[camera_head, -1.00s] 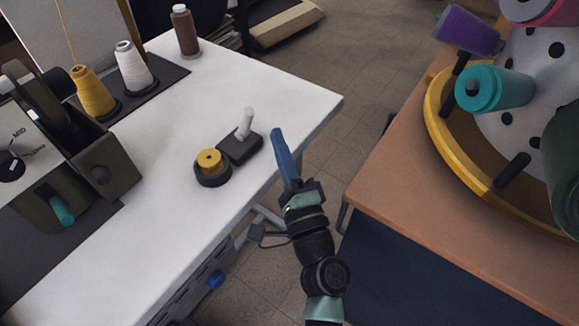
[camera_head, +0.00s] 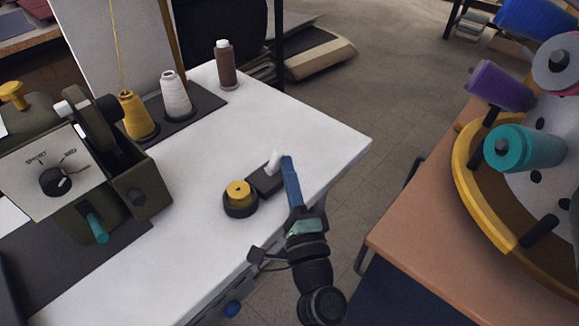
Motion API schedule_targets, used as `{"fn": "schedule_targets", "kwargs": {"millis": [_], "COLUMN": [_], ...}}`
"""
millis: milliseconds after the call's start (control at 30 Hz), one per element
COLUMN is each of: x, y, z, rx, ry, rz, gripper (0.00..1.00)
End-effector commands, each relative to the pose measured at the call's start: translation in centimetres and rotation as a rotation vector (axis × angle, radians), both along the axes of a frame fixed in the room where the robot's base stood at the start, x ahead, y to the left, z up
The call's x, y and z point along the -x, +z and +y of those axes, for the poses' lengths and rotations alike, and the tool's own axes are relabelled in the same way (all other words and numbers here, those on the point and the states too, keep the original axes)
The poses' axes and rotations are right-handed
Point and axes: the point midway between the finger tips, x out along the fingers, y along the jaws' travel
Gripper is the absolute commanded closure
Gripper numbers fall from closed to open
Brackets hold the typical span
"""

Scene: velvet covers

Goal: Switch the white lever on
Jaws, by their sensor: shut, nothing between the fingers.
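The white lever (camera_head: 273,161) stands up from a small dark base (camera_head: 266,182) on the white table, near its right edge. It leans a little to the right. My gripper (camera_head: 287,160) is shut and empty, with its long blue fingers upright at the right side of the lever. The fingertips are very close to the lever; I cannot tell whether they touch it. The fingers cover the right edge of the base.
A yellow and black round knob (camera_head: 239,195) sits just left of the base. A dark green machine (camera_head: 80,170) and thread cones (camera_head: 175,95) stand further left on the white table (camera_head: 310,130). A brown table (camera_head: 420,225) with a spool stand is at the right.

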Motion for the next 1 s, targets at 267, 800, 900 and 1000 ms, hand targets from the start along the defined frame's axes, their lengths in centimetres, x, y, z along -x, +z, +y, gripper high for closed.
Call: {"fn": "schedule_targets", "kwargs": {"millis": [267, 800, 900, 1000], "x": [-0.1, -0.6, -0.8, -1.1], "y": [0.3, 2.0, 2.6, 2.8], "z": [0.1, 0.6, 0.9, 1.1], "rx": [0.024, 0.133, 0.178, 0.226], "ry": [0.000, 0.001, 0.001, 0.002], "rz": [0.024, 0.134, 0.180, 0.226], "gripper": [1.00, 1.00, 1.00, 1.00]}}
